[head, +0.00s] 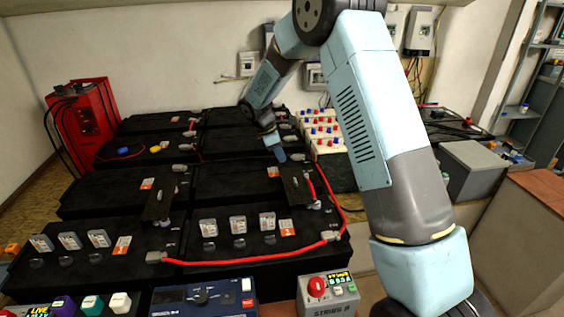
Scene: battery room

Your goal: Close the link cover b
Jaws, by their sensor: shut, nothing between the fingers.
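Two dark flap-like covers show on the black battery blocks, a left one (159,204) and a right one (294,191). Both look raised at a tilt, each near an orange-and-white label. No letter is readable on either, so I cannot tell from markings which is link cover b. My gripper (279,154) is shut and empty, pointing down just behind and above the right cover. Whether it touches that cover is too small to tell. Red cable shows right beside the right cover.
A long red cable (250,261) runs along the front batteries and up their right side. Clear caps (238,225) stand on the front blocks. A blue instrument (203,296) and a grey box with a red button (327,294) stand in front. A red charger (85,125) is at back left.

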